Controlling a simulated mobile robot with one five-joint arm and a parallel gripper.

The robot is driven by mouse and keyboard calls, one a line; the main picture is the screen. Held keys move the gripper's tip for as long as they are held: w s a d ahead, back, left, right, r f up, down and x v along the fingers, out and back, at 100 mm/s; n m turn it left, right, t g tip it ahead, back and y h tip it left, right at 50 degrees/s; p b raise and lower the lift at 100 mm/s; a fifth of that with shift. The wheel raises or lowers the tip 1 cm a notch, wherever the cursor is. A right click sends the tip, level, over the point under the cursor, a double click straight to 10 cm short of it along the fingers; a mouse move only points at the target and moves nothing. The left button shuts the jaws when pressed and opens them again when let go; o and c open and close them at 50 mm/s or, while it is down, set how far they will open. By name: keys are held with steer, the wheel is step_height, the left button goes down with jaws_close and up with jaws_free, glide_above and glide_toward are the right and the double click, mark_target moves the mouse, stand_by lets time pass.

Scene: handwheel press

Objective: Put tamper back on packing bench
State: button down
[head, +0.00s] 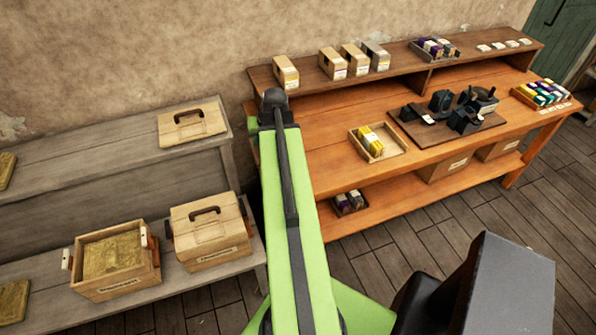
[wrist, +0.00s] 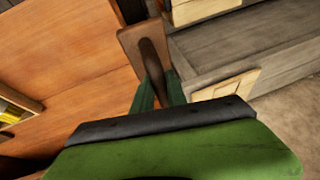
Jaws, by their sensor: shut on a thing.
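In the wrist view the tamper, a brown wooden block with a dark rounded handle (wrist: 151,58), is at top centre. My gripper (wrist: 157,92), with green fingers, is shut on the handle. In the head view my green arm reaches toward the gap between the two benches, and its far end hides the gripper and tamper. The packing bench, orange-brown wood (head: 330,160), stands on the right; its top also shows at the left of the wrist view (wrist: 75,75). The tamper appears over or beside the bench's end; I cannot tell whether it touches.
A grey bench (head: 80,155) on the left holds wooden boxes (head: 208,232) and a handled lid (head: 190,124). On the packing bench are a yellow-filled tray (head: 392,152), a dark press set (head: 465,112) and colourful packets (head: 542,93). Bare top lies left of the tray.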

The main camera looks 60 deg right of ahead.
steer(key=s+d+f+b, duration=0.2)
steer(key=s+d, duration=0.1)
steer(key=s, duration=0.7)
steer(key=s+d+f+b, duration=0.2)
steer(key=s+d, duration=0.1)
steer(key=s, duration=0.7)
steer(key=shift+n, duration=0.3)
steer(key=w+d+f+b, duration=0.1)
steer(key=w+f+b, duration=0.2)
steer(key=f, duration=0.1)
steer(key=w+d+f+b, duration=0.2)
steer(key=w+f+b, duration=0.1)
steer(key=w+b, duration=0.1)
steer(key=w+d+f+b, duration=0.1)
steer(key=w+f+b, duration=0.2)
steer(key=f+b, duration=0.1)
steer(key=shift+w+d+f, duration=0.2)
steer(key=shift+d+f, duration=0.05)
steer(key=shift+f, duration=0.1)
steer(key=shift+r, duration=0.2)
steer(key=shift+f, duration=0.15)
steer(key=c, duration=1.3)
jaws_free()
